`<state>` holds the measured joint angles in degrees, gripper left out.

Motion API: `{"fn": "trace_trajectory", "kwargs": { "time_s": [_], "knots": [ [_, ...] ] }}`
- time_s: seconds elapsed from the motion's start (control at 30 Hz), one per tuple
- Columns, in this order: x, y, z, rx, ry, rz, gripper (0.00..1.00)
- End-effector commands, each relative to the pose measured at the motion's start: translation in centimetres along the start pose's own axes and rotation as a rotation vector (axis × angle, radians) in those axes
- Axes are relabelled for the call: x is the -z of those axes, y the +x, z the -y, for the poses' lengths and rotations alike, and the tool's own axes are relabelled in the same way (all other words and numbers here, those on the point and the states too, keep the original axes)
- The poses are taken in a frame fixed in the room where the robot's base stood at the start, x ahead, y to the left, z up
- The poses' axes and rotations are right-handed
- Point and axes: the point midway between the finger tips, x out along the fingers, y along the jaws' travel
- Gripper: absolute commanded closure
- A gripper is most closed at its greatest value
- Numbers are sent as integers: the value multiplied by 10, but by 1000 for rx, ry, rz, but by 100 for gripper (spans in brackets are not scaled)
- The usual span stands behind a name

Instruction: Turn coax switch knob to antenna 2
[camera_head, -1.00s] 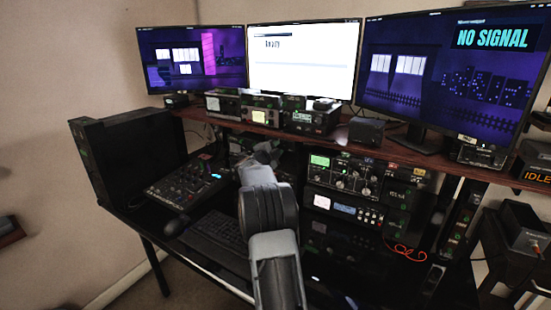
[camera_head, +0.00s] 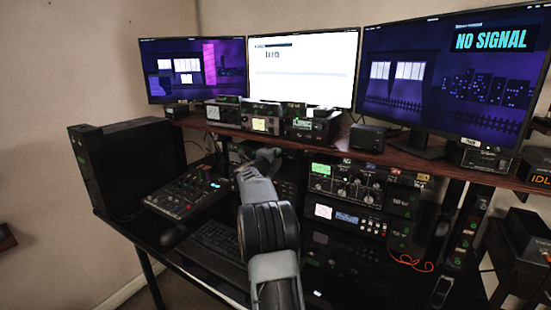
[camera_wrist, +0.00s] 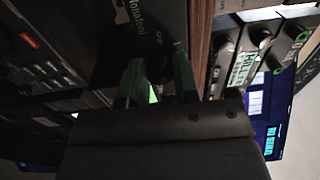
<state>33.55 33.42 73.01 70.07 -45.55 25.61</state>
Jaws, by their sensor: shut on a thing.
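My gripper (camera_head: 267,158) is at the dark equipment under the wooden shelf, left of the front panel with several knobs. In the wrist view its two green fingers (camera_wrist: 158,78) reach a dark panel (camera_wrist: 125,40) with pale lettering. The fingers are shut on a small dark thing at that panel, which I take to be the coax switch knob. The knob is mostly hidden between the fingers, and its pointer and antenna markings cannot be read. In the head view my arm and gripper cover the spot.
The wooden shelf (camera_head: 400,160) runs just above my gripper and carries small radios (camera_head: 262,122). A radio panel with knobs (camera_head: 345,183) stands close on the right. A mixer (camera_head: 185,190) and keyboard (camera_head: 220,243) lie on the desk at the left.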

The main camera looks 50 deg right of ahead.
Motion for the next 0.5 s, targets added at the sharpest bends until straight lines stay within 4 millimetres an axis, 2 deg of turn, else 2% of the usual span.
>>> {"fn": "trace_trajectory", "kwargs": {
  "time_s": [0.17,0.2,0.43,0.5],
  "knots": [
    [0,0,-1,-1,-1,-2,96],
    [0,0,-1,-1,-1,-2,71],
    [0,0,0,-1,-2,-1,49],
    [0,0,0,-1,-2,0,47]
  ]
}}
